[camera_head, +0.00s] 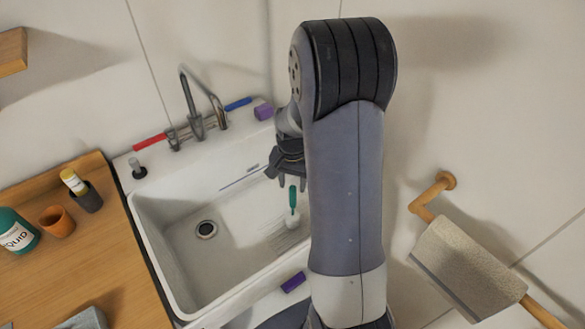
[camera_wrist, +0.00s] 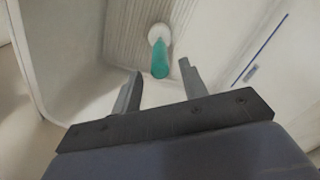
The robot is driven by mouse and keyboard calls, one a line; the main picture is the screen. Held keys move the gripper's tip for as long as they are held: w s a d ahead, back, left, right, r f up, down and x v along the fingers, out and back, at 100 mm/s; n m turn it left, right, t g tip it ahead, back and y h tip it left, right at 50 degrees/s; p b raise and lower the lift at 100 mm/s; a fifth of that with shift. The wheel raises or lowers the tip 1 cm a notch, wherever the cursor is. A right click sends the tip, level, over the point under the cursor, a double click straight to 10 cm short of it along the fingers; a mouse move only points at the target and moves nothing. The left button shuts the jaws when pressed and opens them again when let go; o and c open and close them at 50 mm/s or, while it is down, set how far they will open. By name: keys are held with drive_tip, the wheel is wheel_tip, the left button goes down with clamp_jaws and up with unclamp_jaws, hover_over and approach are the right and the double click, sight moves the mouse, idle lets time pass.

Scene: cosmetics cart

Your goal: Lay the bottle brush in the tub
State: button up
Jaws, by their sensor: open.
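The bottle brush, with a teal handle and a white head (camera_head: 292,210), is inside the white sink tub (camera_head: 180,246), toward its right side. In the wrist view the bottle brush (camera_wrist: 160,62) appears beyond my fingertips, handle toward me. The brush is apart from the fingers. I cannot tell from the head view whether all of the brush touches the tub floor.
A tap (camera_head: 196,115) stands behind the tub, with a purple block (camera_head: 263,112) near it. Another purple block (camera_head: 293,282) lies on the front rim. A wooden counter (camera_head: 110,255) at left holds a green bottle (camera_head: 15,232) and an orange cup (camera_head: 57,221). A towel (camera_head: 465,270) hangs at right.

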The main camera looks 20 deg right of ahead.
wheel_tip(320, 180, up, 7)
drive_tip(key=shift+f, duration=0.2)
idle(0.3)
drive_tip(key=shift+c, duration=0.5)
drive_tip(key=shift+a, duration=0.1)
